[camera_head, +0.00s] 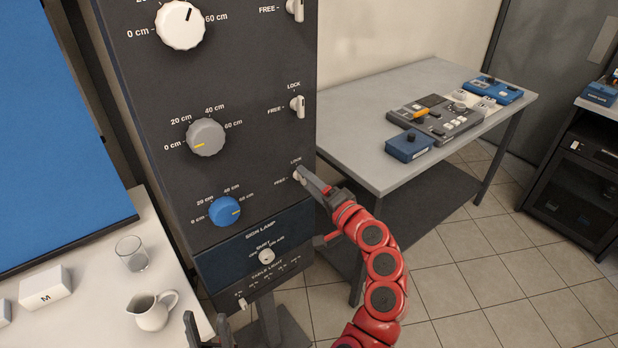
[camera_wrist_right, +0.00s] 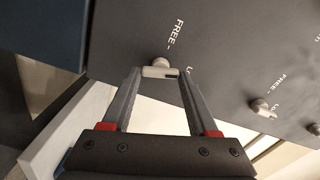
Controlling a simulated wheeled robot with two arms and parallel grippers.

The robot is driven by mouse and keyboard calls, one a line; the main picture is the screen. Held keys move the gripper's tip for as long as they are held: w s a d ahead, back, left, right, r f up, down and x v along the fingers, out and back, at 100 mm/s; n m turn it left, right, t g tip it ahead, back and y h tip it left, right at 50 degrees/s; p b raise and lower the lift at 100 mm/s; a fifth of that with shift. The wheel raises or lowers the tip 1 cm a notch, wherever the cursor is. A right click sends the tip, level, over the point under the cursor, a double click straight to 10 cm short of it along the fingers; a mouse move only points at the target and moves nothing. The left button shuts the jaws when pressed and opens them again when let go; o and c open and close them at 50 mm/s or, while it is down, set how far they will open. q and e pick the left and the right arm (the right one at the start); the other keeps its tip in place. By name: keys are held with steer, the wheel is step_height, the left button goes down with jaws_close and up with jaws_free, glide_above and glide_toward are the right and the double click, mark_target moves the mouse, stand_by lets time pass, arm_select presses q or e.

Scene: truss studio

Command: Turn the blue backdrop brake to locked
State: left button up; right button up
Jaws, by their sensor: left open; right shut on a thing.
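The blue backdrop brake (camera_head: 298,171) is the lowest small white lever on the dark panel, right of the blue knob (camera_head: 224,211). LOCK is printed above it and FREE to its left. My right gripper (camera_head: 304,177) is shut on this lever, partly hiding it. In the right wrist view, the lever (camera_wrist_right: 158,70) sits between the two fingertips, near the FREE label; its exact angle is hard to tell. My left gripper (camera_head: 207,332) is open and empty at the bottom edge, in front of the panel's lower end.
Two similar levers, the middle one (camera_head: 297,106) and the top one (camera_head: 295,9), sit above. A glass (camera_head: 131,253) and a pitcher (camera_head: 152,311) stand on the white table at left. A grey table (camera_head: 365,150) with control boxes stands close behind my right arm.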

steer(key=shift+m+p, duration=0.6)
steer(key=shift+m, duration=1)
steer(key=shift+f, duration=0.1)
steer(key=o, duration=1.4)
steer(key=shift+d, duration=0.1)
steer(key=p+v, duration=0.2)
steer(key=v, duration=1.5)
steer(key=shift+s, duration=0.15)
steer(key=shift+d, duration=0.1)
